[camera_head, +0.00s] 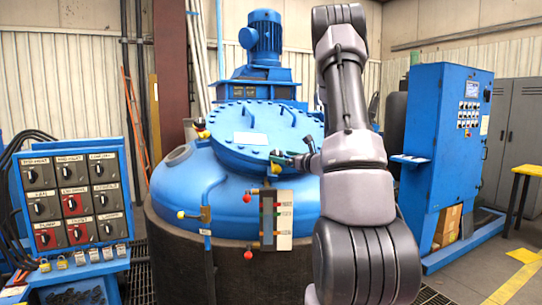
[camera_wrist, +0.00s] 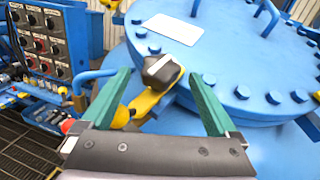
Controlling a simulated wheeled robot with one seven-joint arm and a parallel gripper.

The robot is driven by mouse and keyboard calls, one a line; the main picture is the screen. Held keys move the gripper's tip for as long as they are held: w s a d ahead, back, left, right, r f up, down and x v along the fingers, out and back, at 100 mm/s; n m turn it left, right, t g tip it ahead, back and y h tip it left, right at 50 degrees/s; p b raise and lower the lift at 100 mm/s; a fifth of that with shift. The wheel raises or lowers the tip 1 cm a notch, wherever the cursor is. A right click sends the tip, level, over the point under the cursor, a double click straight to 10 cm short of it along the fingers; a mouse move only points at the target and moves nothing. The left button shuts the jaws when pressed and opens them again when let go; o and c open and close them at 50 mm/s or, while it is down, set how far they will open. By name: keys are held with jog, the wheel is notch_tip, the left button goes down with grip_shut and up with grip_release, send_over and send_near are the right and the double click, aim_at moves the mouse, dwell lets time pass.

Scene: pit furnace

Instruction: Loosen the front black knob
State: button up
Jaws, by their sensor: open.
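The front black knob (camera_wrist: 160,69) is a dark, blocky knob with a pale mark on top. It sits on a yellow clamp (camera_wrist: 146,103) at the edge of the blue vessel lid (camera_wrist: 225,60). My gripper (camera_wrist: 158,78) is open, its two green fingers apart, and the knob appears between the fingertips. I cannot tell whether either finger touches it. In the head view my gripper (camera_head: 294,157) is at the front rim of the lid (camera_head: 262,120), partly hidden by my arm. The knob is too small to make out clearly there.
Bolts (camera_wrist: 242,92) ring the lid, and blue handles (camera_wrist: 268,18) stand on it. A similar clamp (camera_head: 202,133) is at the lid's left. A valve board (camera_head: 284,220) hangs on the vessel front. A switch panel (camera_head: 72,200) stands left, a blue cabinet (camera_head: 450,150) right.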

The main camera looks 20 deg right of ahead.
aim_at(272, 153)
jog(key=x, duration=0.7)
jog(key=shift+s, duration=0.1)
jog(key=c, duration=1.4)
